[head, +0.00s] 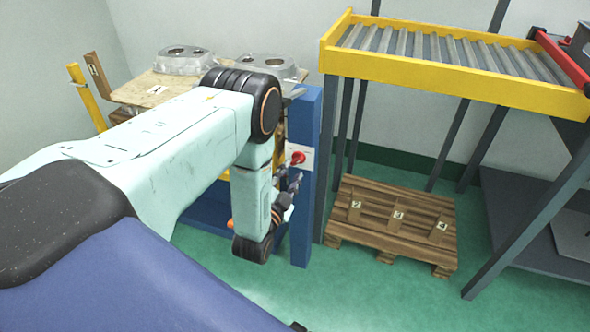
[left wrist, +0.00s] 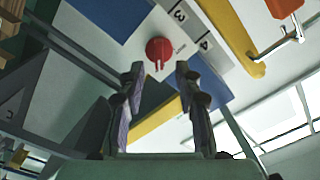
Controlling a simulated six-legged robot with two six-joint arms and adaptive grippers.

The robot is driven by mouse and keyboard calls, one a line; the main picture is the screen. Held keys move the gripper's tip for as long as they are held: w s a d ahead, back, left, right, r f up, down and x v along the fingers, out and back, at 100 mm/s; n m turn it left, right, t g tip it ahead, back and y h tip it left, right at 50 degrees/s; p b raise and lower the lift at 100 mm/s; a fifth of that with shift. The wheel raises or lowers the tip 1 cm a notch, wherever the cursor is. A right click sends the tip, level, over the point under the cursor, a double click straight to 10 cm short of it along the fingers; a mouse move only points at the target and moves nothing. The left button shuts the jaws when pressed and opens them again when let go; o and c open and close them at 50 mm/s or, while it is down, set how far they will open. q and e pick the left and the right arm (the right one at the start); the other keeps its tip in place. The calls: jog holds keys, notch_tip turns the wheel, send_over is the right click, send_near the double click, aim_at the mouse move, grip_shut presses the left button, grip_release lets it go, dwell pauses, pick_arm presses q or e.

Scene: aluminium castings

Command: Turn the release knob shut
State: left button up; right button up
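The red release knob (head: 297,158) sits on a white plate on the blue post (head: 303,225). In the left wrist view the knob (left wrist: 159,50) is round, with a pale mark at its lower edge. My left gripper (head: 292,188) is just below the knob in the head view. In the left wrist view its two fingers (left wrist: 158,70) are apart, with nothing between them. The knob shows beyond the gap between the fingertips, and I see no contact. My right gripper is in neither view.
A wooden board with metal castings (head: 185,60) stands behind my left arm. A yellow-framed roller conveyor (head: 440,75) stands to the right of the post. A wooden pallet (head: 395,222) with number cards lies below it. Green floor is clear in front of the pallet.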

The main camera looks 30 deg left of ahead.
aim_at(296, 163)
pick_arm(q)
jog(key=shift+b+x, duration=0.4)
jog(key=shift+x, duration=1.35)
grip_shut()
